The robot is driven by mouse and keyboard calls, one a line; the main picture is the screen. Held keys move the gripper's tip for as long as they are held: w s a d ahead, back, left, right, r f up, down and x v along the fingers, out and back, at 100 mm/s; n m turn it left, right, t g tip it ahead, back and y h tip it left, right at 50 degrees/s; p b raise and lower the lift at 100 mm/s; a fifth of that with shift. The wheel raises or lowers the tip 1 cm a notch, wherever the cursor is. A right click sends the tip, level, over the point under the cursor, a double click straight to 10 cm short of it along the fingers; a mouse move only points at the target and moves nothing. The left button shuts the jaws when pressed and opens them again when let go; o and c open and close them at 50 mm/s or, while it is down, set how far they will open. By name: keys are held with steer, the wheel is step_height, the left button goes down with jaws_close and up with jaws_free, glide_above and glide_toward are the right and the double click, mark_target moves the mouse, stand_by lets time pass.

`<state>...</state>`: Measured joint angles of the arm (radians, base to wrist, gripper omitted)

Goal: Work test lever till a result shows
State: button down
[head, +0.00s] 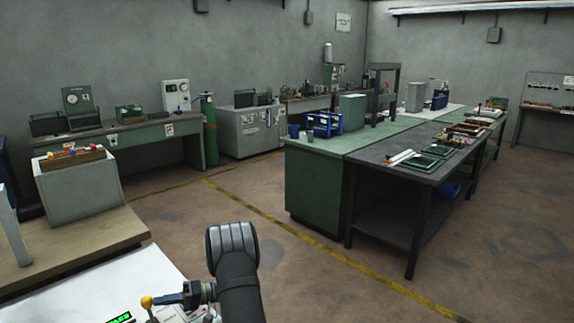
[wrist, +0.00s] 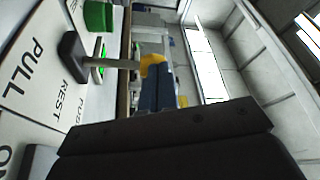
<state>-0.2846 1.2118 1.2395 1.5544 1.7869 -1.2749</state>
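The test lever has a yellow knob (head: 147,301) at the bottom left of the head view. In the wrist view its grey shaft (wrist: 115,64) rises from a white panel (wrist: 30,75) marked PULL and REST, with a third word partly hidden. My gripper (head: 160,299) points left at the knob. In the wrist view its blue fingers (wrist: 158,75) lie together, tips at the yellow knob (wrist: 152,60); they look shut against it rather than around it, though actual contact is unclear. A small display (head: 120,318) shows bright green letters, seemingly PASS, partly cut off by the frame edge.
A wooden bench (head: 75,248) with a grey box (head: 80,187) stands behind the lever station. Further off are a dark workbench (head: 400,165), a green bench (head: 310,185) and a green gas cylinder (head: 209,130). The floor between is open.

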steer(key=shift+s+d+f, duration=0.1)
steer(key=shift+s+d, duration=0.2)
steer(key=w+d, duration=0.7)
steer(key=d, duration=0.1)
steer(key=shift+w+d+f, duration=0.15)
steer(key=shift+w+d, duration=0.15)
steer(key=shift+w, duration=0.1)
steer(key=s+a, duration=0.8)
steer(key=shift+a, duration=0.2)
steer(key=shift+w+a+r, duration=0.3)
steer(key=shift+w+a, duration=0.1)
steer(key=shift+a, duration=0.05)
steer(key=shift+w+a+m, duration=0.2)
steer(key=shift+w+m, duration=0.05)
steer(key=shift+m, duration=0.05)
